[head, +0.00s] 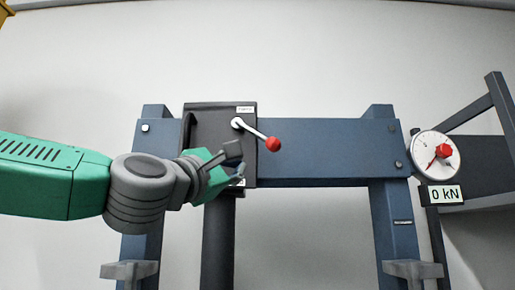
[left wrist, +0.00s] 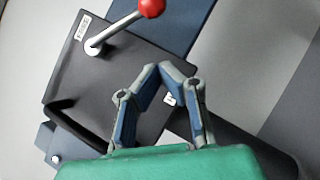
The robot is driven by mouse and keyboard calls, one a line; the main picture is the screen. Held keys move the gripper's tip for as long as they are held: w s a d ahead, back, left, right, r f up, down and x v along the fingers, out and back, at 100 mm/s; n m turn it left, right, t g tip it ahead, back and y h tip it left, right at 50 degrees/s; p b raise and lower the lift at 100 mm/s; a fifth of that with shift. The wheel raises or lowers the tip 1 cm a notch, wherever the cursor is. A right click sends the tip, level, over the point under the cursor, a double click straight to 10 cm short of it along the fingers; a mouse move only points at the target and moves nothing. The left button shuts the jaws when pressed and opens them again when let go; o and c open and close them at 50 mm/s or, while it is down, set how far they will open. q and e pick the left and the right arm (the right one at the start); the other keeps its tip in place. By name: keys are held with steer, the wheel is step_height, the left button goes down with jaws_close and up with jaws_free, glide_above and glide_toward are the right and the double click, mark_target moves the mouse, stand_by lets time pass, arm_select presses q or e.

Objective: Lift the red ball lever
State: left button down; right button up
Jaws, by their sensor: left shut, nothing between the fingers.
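The red ball lever (head: 273,144) is a silver rod with a red ball at its end. In the head view its rod runs from a pivot on the black block down to the right. It also shows at the top of the left wrist view (left wrist: 150,8). My left gripper (head: 238,168) is in front of the black block, below and left of the red ball and apart from it. In the left wrist view its fingertips (left wrist: 160,72) meet, shut with nothing between them. My right gripper is not in view.
The black block (head: 208,118) is mounted on a blue press frame (head: 320,150) with two uprights. A round gauge (head: 425,145) with a red knob and a "0 kN" label (head: 444,195) stands at the right. Space right of the lever, before the crossbeam, is clear.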

mark_target(270, 144)
arm_select(q)
steer(key=w+d+r+n+t, duration=0.1)
steer(key=d, duration=0.1)
steer(key=d+r+n+y+b, duration=0.1)
steer(key=d+r+n, duration=0.1)
steer(key=w+d+r+n+t+y+b, duration=0.1)
steer(key=d, duration=0.1)
steer(key=shift+w+d+r+t, duration=0.25)
steer(key=shift+w+d+t, duration=0.05)
steer(key=shift+d+r+n+b, duration=0.2)
steer(key=shift+d+n+b, duration=0.05)
steer(key=shift+n+b, duration=0.15)
steer(key=shift+d+r, duration=0.1)
steer(key=shift+r, duration=0.1)
steer(key=shift+a, duration=0.3)
